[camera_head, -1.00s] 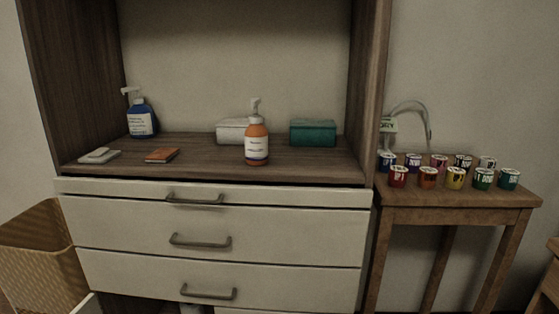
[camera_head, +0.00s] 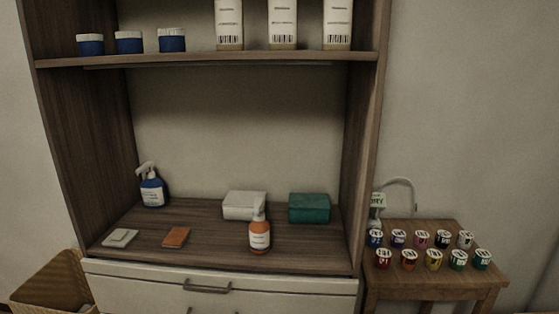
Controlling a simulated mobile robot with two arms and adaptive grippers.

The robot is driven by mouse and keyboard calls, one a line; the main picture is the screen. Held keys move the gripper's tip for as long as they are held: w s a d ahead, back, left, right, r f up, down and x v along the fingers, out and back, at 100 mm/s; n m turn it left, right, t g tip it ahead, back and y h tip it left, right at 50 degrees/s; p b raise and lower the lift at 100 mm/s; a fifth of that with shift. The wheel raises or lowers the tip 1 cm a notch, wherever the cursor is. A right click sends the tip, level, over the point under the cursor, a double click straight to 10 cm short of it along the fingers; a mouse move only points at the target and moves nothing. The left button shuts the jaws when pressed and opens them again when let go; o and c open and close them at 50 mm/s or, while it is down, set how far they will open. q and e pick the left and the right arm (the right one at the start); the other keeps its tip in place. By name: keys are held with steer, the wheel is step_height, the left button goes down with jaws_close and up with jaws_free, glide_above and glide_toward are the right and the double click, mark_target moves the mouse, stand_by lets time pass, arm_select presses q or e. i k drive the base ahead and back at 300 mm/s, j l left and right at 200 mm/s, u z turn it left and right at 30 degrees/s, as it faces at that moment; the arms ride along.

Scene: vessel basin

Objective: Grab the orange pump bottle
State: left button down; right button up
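The orange pump bottle (camera_head: 260,238) stands upright near the front edge of the cabinet's wooden counter (camera_head: 215,252), right of the middle. It has a white label and a pale pump head that overlaps the white box behind it in the picture. Neither of my grippers shows in the head view, so their state cannot be seen.
Around the bottle are a white box (camera_head: 238,205), a teal box (camera_head: 309,209), an orange flat item (camera_head: 176,237), a pale flat item (camera_head: 120,238) and a blue spray bottle (camera_head: 152,190). A shelf (camera_head: 210,60) spans above. Several small cups stand on a side table (camera_head: 440,282).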

mark_target(260, 229)
steer(key=i+j+z, duration=0.15)
steer(key=j+z, duration=0.3)
steer(key=j, duration=0.2)
steer(key=j+z, duration=0.4)
steer(key=j, duration=0.2)
steer(key=j+z, duration=0.45)
steer(key=j, duration=0.25)
